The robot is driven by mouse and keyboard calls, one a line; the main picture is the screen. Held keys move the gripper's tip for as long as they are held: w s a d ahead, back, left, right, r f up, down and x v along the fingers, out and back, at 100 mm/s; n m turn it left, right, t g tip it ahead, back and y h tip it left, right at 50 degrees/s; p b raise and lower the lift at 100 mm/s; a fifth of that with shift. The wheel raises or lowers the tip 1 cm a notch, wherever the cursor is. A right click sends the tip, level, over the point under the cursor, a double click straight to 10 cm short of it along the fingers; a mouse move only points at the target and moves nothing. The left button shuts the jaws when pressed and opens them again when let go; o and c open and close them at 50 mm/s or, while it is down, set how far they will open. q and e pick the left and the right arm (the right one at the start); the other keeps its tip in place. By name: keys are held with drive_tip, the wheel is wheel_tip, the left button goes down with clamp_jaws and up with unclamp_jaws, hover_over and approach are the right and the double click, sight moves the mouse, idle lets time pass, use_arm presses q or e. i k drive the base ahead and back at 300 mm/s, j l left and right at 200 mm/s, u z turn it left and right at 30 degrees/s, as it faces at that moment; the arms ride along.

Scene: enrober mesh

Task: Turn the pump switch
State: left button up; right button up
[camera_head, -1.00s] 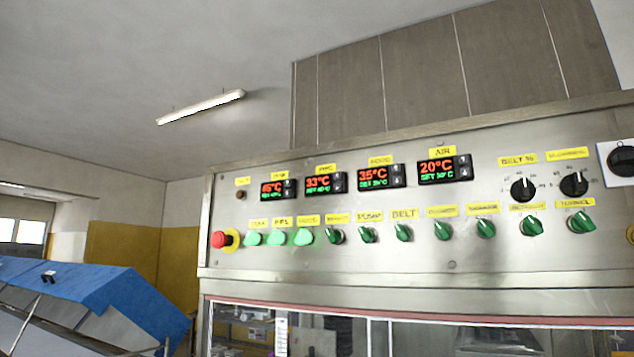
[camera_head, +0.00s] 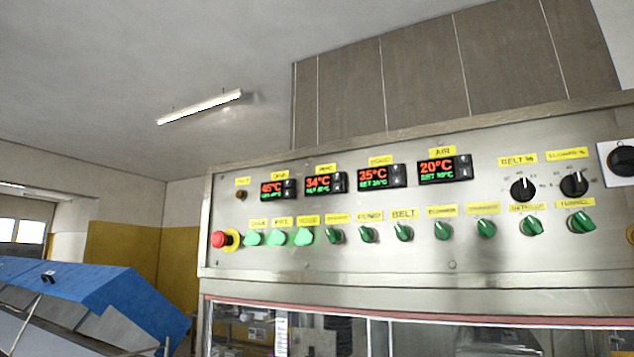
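The pump switch (camera_head: 368,234) is a small green rotary knob under a yellow label that seems to read PUMP. It sits in the lower row of a steel control panel (camera_head: 330,268), just left of the knob labelled BELT (camera_head: 404,232). It looks dark green and unlit, with its handle tilted. Three switches at the left of the row, such as the one labelled HOOD (camera_head: 304,237), glow bright green. Neither of my grippers is in view, and nothing touches the panel.
A red emergency button (camera_head: 220,239) on a yellow collar stands out at the panel's left end. Temperature displays (camera_head: 381,176) and two black dials (camera_head: 523,189) sit above the switches. A blue-covered machine (camera_head: 110,295) stands at lower left. The space before the panel looks clear.

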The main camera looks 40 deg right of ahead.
sight(367, 235)
drive_tip(key=z, duration=1.8)
